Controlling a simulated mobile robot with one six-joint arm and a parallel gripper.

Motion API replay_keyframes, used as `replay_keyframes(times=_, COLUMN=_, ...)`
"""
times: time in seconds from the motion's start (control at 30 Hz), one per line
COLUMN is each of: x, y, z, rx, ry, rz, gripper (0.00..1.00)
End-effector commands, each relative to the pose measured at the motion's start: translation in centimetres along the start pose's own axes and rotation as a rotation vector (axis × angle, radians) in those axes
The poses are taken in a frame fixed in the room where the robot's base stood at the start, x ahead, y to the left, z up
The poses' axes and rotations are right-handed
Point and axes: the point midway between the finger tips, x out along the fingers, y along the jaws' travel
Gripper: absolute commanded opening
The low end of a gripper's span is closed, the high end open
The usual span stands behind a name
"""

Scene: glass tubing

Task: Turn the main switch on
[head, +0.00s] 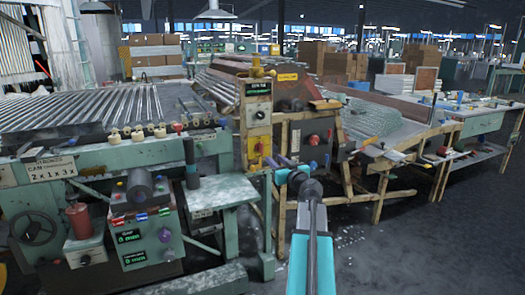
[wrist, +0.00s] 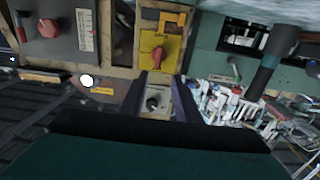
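A red rotary handle on a yellow plate (head: 257,147), which looks like the main switch, is on the front of a wooden post in the head view. It also shows in the wrist view as a red handle (wrist: 160,52) on yellow, just beyond my fingertips. My gripper (head: 294,163) is open, with purple fingers apart, to the right of the yellow plate in the head view. In the wrist view my gripper (wrist: 161,76) has nothing held between its fingers. A small dark toggle (wrist: 154,103) on a pale plate shows between them, behind. I cannot read the switch's setting.
A grey box with a red knob (wrist: 47,28) is at the upper left of the wrist view. A wooden-framed bench with glass tubing (head: 385,122) stands to the right. A green machine with a control box (head: 143,230) is at the left. Open floor (head: 420,250) lies at the right.

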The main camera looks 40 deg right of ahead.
Motion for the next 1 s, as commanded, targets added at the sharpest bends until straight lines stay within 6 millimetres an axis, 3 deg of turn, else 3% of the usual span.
replay_keyframes(times=0.27, x=1.2, y=0.7, z=0.0, rx=0.000, ry=-0.001, rz=0.006, gripper=0.30)
replay_keyframes(times=1.0, x=8.0, y=0.8, z=0.0, rx=0.000, ry=0.000, rz=0.007, gripper=0.30)
